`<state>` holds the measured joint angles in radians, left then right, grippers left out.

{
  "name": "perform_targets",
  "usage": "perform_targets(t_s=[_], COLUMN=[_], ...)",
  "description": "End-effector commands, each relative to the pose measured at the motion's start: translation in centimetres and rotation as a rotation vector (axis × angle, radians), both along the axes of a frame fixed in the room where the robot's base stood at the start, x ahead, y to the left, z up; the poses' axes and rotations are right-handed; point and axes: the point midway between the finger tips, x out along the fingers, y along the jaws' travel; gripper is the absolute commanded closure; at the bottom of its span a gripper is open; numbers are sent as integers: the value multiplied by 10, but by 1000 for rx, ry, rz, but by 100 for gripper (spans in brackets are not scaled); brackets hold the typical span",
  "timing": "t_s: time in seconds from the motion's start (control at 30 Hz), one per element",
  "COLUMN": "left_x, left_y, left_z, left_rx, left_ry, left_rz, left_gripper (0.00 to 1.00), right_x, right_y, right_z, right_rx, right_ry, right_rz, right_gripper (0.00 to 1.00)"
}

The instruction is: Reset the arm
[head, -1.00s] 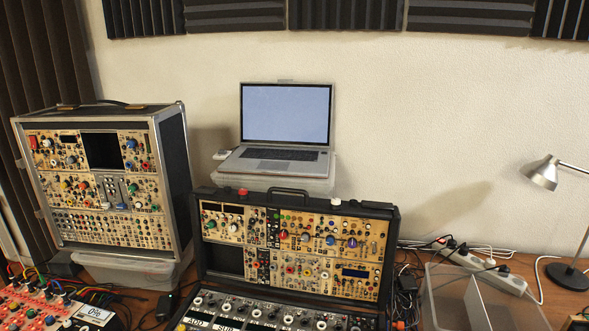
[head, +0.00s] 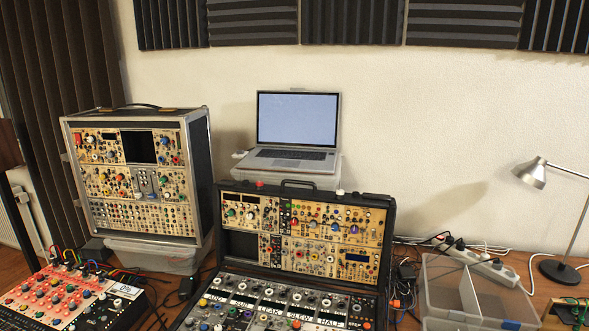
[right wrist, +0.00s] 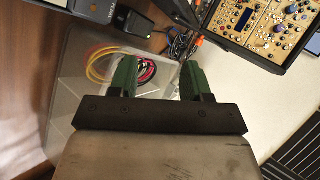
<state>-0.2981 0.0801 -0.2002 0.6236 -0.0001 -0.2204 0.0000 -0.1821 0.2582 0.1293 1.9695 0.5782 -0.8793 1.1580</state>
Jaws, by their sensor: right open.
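My right gripper (right wrist: 158,80) shows in the right wrist view, with its two green fingers apart and nothing between them. Below it lies a clear plastic bin (right wrist: 85,75) holding coiled yellow and red cables (right wrist: 105,65). Neither gripper can be made out in the head view. The left arm is not seen.
An open black synth case (head: 335,228) stands mid-table, with a taller silver-edged case (head: 205,165) to its left. A laptop (head: 297,125) sits on a clear box behind. A red mixer (head: 65,295), a clear bin (head: 450,300), a power strip (head: 475,262) and a lamp (head: 532,172) surround them.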

Motion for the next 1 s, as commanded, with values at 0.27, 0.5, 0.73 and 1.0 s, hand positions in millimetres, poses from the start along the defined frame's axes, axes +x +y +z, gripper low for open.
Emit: perform_targets(t_s=[0.27,0.5,0.73,1.0], left_x=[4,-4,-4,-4], left_y=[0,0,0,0], left_z=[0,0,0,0], left_rx=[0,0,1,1], left_ry=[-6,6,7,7], left_rz=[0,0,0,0], left_gripper=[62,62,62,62], right_x=[-55,-117,-170,-218], right_y=[36,63,76,82], right_z=[-18,-24,-18,-4], right_rx=[-325,-643,-864,-1026], right_ry=[99,195,271,340], right_rz=[281,608,889,1156], right_gripper=[52,52,52,52])
